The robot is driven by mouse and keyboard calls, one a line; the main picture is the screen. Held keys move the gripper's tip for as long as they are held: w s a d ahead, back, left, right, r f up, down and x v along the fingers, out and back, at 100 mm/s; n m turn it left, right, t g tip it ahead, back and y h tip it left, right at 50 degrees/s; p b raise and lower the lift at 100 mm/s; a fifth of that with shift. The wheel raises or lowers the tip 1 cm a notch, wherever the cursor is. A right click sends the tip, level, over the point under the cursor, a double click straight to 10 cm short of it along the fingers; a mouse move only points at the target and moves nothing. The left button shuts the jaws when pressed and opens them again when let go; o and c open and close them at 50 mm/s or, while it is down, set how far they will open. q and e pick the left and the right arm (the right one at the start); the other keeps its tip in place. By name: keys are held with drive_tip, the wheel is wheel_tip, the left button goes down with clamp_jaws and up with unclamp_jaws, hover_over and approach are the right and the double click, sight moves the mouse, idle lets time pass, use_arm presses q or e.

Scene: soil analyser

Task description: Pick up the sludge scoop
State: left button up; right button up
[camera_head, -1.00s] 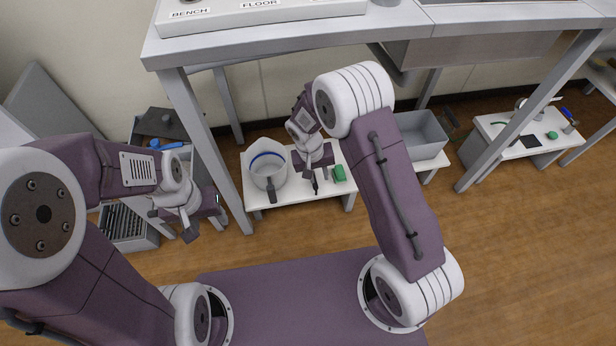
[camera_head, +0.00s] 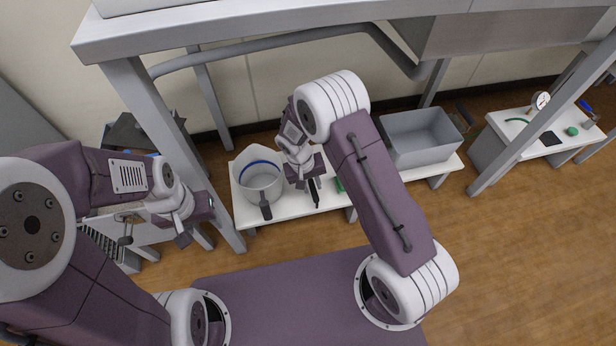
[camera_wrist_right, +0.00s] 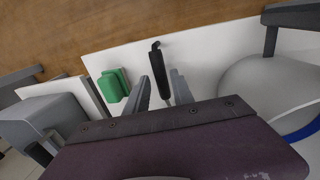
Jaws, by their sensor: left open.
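The sludge scoop shows as a slim black handle (camera_wrist_right: 160,70) in the right wrist view; the rest of it is hidden behind my gripper. The handle also shows in the head view (camera_head: 315,193), on the low white table. My right gripper (camera_wrist_right: 160,86) is open, with one finger on each side of the handle. Small gaps seem to show between fingers and handle. In the head view my right gripper (camera_head: 308,178) is low over the table. My left gripper (camera_head: 192,230) is open and empty, left of the table.
A grey pot with a blue band (camera_head: 262,182) and dark handle stands left of the scoop. A green block (camera_wrist_right: 113,85) lies beside it. A grey bin (camera_head: 418,140) stands to the right. The bench (camera_head: 300,32) overhangs behind, its leg (camera_head: 180,150) near my left arm.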

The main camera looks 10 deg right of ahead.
sight(313, 191)
drive_tip(key=f+b, duration=0.2)
drive_tip(key=f, duration=0.1)
drive_tip(key=f+b, duration=0.1)
drive_tip(key=shift+s+d+f, duration=0.2)
drive_tip(key=shift+d+f, duration=0.15)
drive_tip(key=shift+d, duration=0.05)
drive_tip(key=shift+r, duration=0.2)
use_arm(q)
wheel_tip(313, 191, down, 4)
use_arm(e)
clamp_jaws()
